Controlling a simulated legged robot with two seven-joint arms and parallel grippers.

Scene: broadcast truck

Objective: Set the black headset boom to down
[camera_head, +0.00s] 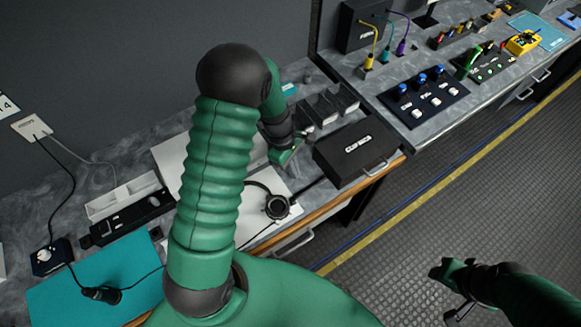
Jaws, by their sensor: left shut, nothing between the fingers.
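The black headset (277,207) lies on a white sheet (262,226) on the grey counter, with one round ear cup showing. A thin dark piece that looks like its boom (303,190) runs from the cup up and right toward the black box. The rest of the headset is partly hidden behind my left arm. My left gripper (286,156) is shut and empty, above and behind the headset, apart from it in the picture. My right gripper (452,289) is low at the right, over the floor and far from the headset; its finger opening is unclear.
A black box with a handle (356,151) stands close right of the headset. Dark slotted holders (328,106) are behind it. A teal mat (95,290) with a small black device lies at left. A blue-knobbed panel (424,97) is on the right counter. The floor (400,235) is open.

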